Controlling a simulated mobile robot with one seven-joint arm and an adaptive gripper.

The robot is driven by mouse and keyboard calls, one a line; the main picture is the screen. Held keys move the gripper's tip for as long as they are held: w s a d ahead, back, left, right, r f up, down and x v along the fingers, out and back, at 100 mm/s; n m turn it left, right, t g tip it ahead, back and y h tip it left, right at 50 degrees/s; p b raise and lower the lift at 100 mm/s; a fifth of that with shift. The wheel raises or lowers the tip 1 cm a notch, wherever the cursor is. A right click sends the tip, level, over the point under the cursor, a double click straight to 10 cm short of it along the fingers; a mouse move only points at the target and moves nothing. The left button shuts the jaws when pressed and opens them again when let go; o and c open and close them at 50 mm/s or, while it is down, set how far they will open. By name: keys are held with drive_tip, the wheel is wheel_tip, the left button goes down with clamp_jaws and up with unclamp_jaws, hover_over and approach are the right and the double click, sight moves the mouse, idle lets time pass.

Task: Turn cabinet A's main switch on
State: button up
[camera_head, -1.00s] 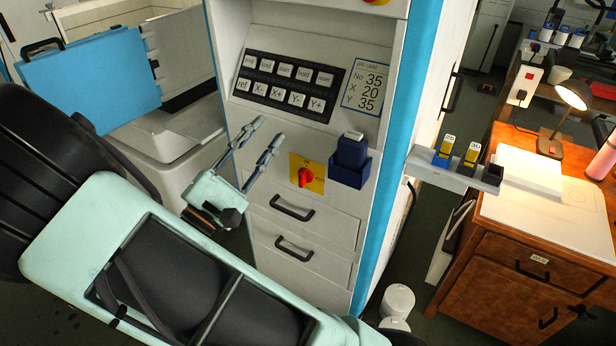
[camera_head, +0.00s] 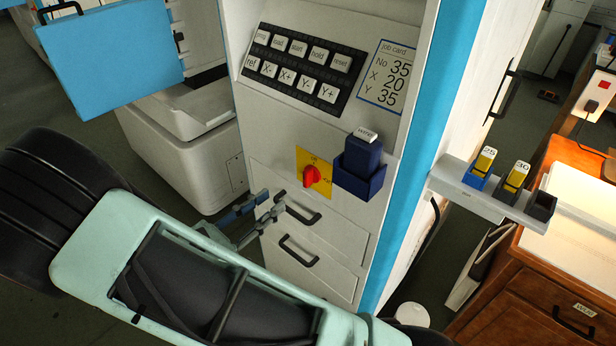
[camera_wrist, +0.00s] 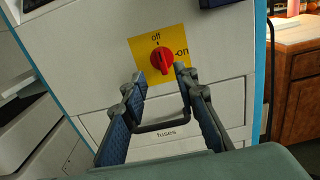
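The main switch is a red rotary knob (camera_head: 312,176) on a yellow plate (camera_head: 326,186) on the white cabinet front (camera_head: 274,134). In the wrist view the knob (camera_wrist: 162,60) has "off" above it and "on" at its right; its handle stands near upright, toward "off". My gripper (camera_head: 272,202) is below and left of the knob in the head view. In the wrist view its two fingers (camera_wrist: 157,88) are spread apart with nothing between them, just short of the knob and below it. Whether this cabinet is marked A does not show.
Drawer handles (camera_head: 298,210) sit just under the switch, close to my fingers. A blue holder (camera_head: 360,182) with a blue block stands right of the switch. Above are a key panel (camera_head: 297,68) and a job card (camera_head: 386,76). A shelf (camera_head: 466,188) juts out at right.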

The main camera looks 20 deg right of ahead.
sight(304, 177)
drive_tip(key=x, duration=1)
drive_tip(key=shift+w+d, duration=0.2)
drive_tip(key=shift+d, duration=0.1)
clamp_jaws()
